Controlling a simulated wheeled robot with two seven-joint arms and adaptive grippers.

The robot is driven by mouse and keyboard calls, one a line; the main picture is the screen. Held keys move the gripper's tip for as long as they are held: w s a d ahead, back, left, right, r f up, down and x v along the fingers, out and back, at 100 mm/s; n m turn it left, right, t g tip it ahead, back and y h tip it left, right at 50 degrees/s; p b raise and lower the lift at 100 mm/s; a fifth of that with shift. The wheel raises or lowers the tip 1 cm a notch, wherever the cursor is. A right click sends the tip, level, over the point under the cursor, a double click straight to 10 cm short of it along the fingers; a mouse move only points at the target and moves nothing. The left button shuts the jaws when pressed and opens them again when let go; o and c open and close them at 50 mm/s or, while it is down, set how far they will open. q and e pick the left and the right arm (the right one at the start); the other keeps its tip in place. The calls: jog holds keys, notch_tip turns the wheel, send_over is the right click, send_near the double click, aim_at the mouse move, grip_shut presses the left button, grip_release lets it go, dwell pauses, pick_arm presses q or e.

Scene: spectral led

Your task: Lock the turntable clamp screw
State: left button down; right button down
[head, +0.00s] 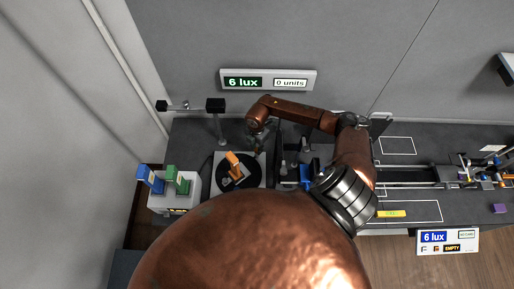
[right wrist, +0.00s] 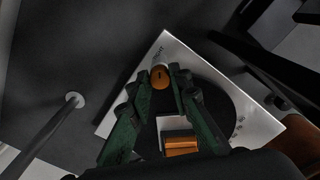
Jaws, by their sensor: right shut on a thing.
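The turntable is a black disc (head: 224,184) on a pale square plate (head: 257,183), left of centre in the head view. In the right wrist view the disc (right wrist: 226,98) and its white plate (right wrist: 168,48) lie beneath my gripper. An orange block (head: 233,162) stands on the disc; it also shows in the right wrist view (right wrist: 182,145). My right gripper (right wrist: 160,76) is shut on a small orange-brown clamp screw knob (right wrist: 160,73) with a dark slot, near the plate's corner. In the head view the knob is hidden by the gripper. My left gripper is not in view.
A white box (head: 173,203) with blue and green pieces stands left of the turntable. A thin post (right wrist: 50,136) rises beside the plate. A wall display (head: 268,80) reads 6 lux and 0 units. Small fixtures (head: 305,176) stand close right of the plate.

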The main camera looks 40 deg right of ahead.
jog(key=shift+d, duration=0.15)
jog(key=c, duration=1.8)
grip_release()
jog(key=shift+o, duration=0.2)
notch_tip(320, 180, up, 12)
